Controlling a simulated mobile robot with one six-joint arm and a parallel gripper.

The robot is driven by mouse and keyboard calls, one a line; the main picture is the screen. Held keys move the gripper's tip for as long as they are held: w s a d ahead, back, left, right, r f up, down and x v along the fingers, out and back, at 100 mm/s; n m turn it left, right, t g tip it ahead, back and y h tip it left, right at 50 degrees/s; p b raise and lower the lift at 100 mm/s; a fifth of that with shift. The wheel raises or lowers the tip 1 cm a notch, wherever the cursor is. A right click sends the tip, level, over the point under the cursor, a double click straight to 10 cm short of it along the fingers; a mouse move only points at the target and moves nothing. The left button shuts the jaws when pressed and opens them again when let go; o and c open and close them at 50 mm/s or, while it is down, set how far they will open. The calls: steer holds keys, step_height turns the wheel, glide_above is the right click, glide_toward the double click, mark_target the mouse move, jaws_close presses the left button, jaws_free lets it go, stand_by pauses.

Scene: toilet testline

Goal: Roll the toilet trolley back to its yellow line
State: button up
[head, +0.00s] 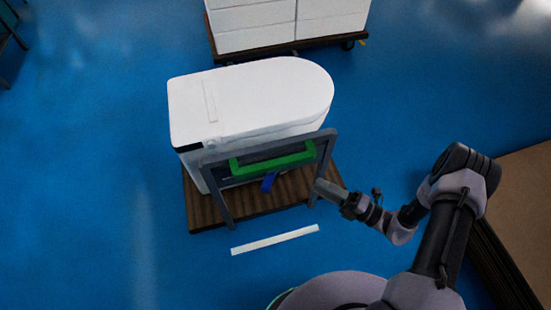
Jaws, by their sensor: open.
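The toilet trolley has a brown ribbed deck (255,201) and carries a white toilet (255,95) with its lid down. A grey upright frame (322,150) with a green bar (275,160) stands at its near side. A small blue piece (269,182) shows below the bar. A pale, whitish line (275,240) lies on the floor just in front of the trolley's near edge, apart from it; it does not look yellow. My gripper (322,188) is open, near the right post of the frame. I cannot tell whether it touches the post.
Another dark wheeled trolley (290,50) with stacked white boxes (290,18) stands behind, with a small yellow mark (362,43) near its wheel. A brown surface (525,195) is at the right edge.

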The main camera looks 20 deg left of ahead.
mark_target(276, 164)
steer(key=b+x, duration=0.2)
steer(key=x, duration=1.4)
steer(key=shift+s, duration=0.15)
steer(key=shift+d, duration=0.1)
jaws_close()
stand_by(0.3)
